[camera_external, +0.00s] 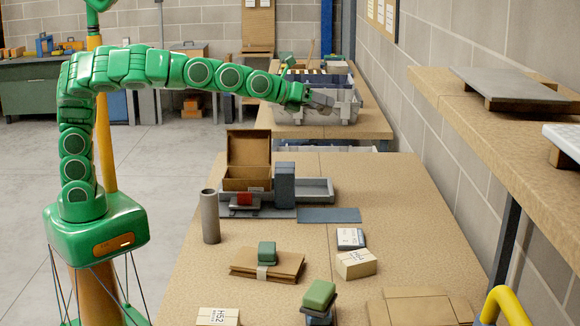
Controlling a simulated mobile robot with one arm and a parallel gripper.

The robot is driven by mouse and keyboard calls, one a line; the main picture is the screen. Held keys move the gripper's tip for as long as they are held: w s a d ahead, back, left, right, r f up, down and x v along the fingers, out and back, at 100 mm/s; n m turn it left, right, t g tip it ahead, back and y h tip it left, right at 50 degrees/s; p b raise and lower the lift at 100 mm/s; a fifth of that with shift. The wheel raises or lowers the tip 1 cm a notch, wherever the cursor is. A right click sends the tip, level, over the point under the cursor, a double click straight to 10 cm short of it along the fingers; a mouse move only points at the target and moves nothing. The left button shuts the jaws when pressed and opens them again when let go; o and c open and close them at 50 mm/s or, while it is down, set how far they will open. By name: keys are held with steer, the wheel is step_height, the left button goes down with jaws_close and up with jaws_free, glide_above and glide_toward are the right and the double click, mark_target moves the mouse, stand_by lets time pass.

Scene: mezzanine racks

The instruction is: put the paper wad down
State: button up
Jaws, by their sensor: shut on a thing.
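My gripper (322,102) is at the end of my outstretched green arm, over or in front of the grey crate (342,115) on the far table. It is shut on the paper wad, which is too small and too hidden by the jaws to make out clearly. In this view the gripper overlaps the crate's near left part. I cannot tell how high it is above the crate's rim.
The near table (400,210) holds an open cardboard box (249,155), a grey tray (318,190), a grey tube (210,217), brown folders (250,265) and small cartons (356,264). A shelf (470,105) runs along the right wall. The far table's right side has bare room.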

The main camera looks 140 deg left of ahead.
steer(key=shift+w+f, duration=0.15)
steer(key=shift+w+a+f+m+t, duration=0.1)
steer(key=shift+w+a+m+t, duration=0.05)
steer(key=shift+m+t, duration=0.25)
steer(key=shift+w+a+m+t+h, duration=0.1)
steer(key=shift+a+m+t+h, duration=0.3)
steer(key=shift+t+h, duration=0.15)
stand_by(0.6)
steer(key=shift+a+r, duration=0.1)
steer(key=shift+r, duration=0.15)
steer(key=shift+s+a+r+m+t+h, duration=0.2)
steer(key=shift+a+m+t+h, duration=0.25)
steer(key=shift+a+m+t, duration=0.1)
steer(key=shift+s+a+r+m+t+h, duration=0.2)
steer(key=shift+a+m+t+h, duration=0.2)
steer(key=shift+a+m+t, duration=0.15)
steer(key=s+a+f+m+t+h, duration=0.1)
steer(key=s+a+m+t+h, duration=0.15)
steer(key=s+a, duration=0.8)
steer(key=s+a+m+t+h, duration=0.1)
steer(key=s+a+m+h, duration=0.2)
steer(key=s+a, duration=0.75)
steer(key=shift+t, duration=0.3)
steer(key=f, duration=1)
steer(key=s+d+f, duration=0.1)
steer(key=f, duration=0.9)
steer(key=s+d+f, duration=0.1)
steer(key=f, duration=0.9)
steer(key=shift+d+f, duration=0.15)
steer(key=shift+f, duration=0.1)
